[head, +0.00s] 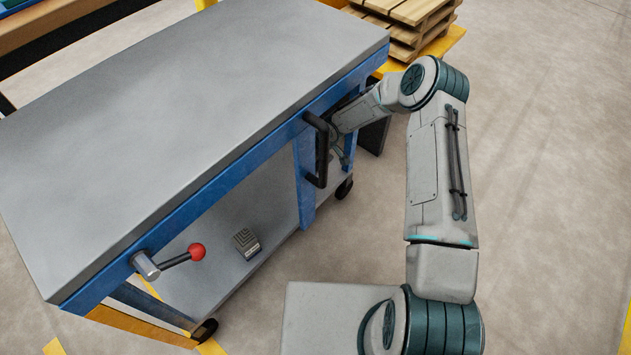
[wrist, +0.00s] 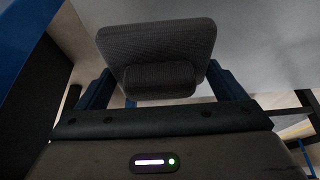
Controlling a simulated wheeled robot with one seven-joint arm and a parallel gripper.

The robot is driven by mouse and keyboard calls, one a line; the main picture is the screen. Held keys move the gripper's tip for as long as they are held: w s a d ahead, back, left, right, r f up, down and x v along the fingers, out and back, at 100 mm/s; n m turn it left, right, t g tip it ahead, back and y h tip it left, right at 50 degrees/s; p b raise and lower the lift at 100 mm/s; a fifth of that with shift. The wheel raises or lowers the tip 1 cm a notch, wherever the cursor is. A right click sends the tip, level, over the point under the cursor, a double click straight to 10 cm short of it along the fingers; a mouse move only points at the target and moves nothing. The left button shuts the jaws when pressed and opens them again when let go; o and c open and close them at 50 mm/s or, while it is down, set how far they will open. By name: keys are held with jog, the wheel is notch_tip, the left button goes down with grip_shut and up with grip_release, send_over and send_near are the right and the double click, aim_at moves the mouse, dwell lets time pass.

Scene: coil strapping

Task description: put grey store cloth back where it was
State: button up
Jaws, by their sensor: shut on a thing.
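The grey cloth (wrist: 158,45) shows in the wrist view as a dark grey, woven, folded pad with a smaller roll on its near side. My gripper (wrist: 160,88) is shut on it, with one finger at each side. In the head view my gripper (head: 338,152) reaches in under the right end of the bench top, beside a black handle. The cloth cannot be made out in the head view. Whether the cloth touches the shelf or hangs above it cannot be told.
The blue-framed bench has a bare grey top (head: 190,110) and a lower shelf (head: 195,285). A small grey ridged block (head: 247,243) sits on the shelf. A red-knobbed lever (head: 196,252) and the black handle (head: 317,150) stick out in front. Wooden pallets (head: 410,15) stand behind.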

notch_tip(320, 180, down, 10)
jog(key=b, duration=0.3)
jog(key=shift+f+b, duration=0.2)
jog(key=shift+b, duration=0.25)
jog(key=o, duration=0.7)
jog(key=shift+r, duration=0.1)
jog(key=shift+r+p, duration=0.45)
jog(key=p+v, duration=0.3)
jog(key=v, duration=0.8)
jog(key=shift+s+d+r+p, duration=0.1)
jog(key=shift+r+p, duration=0.05)
jog(key=shift+p, duration=0.2)
